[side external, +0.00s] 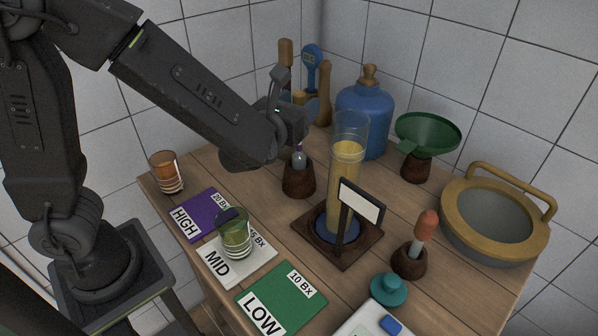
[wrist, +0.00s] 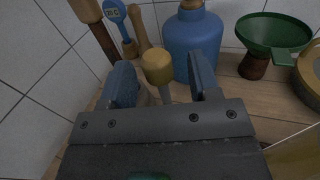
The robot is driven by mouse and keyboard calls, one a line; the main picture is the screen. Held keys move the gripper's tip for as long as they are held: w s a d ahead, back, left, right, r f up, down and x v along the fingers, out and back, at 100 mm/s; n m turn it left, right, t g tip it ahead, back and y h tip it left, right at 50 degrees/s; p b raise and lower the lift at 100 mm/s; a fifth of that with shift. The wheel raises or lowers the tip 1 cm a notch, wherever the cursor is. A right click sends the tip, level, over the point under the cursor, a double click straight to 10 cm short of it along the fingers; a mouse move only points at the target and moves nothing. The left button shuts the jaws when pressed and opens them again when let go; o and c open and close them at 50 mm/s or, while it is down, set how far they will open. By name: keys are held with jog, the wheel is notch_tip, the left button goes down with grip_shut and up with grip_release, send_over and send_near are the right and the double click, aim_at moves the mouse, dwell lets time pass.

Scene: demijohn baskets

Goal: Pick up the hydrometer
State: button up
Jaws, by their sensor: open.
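A pale, slim item with a purple band, which looks like the hydrometer (side external: 299,158), stands upright in a small dark wooden cup (side external: 298,182). My gripper (side external: 304,104) is just above it and hides its upper part in the side view. In the wrist view a yellow knob on a pale stem (wrist: 157,66) stands between my two blue fingers (wrist: 163,82). It seems to be the top of the same item, though I cannot be sure. The fingers are open, with visible gaps on both sides of the knob.
A tall cylinder of yellow liquid (side external: 346,185) stands right of the cup. A blue demijohn (side external: 364,118) and green funnel (side external: 428,133) are behind. A green glass (side external: 235,238) stands on the MID card (side external: 216,264); an amber glass (side external: 166,172) stands near the HIGH card (side external: 187,219).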

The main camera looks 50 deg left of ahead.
jog(key=shift+x, duration=1.15)
grip_shut()
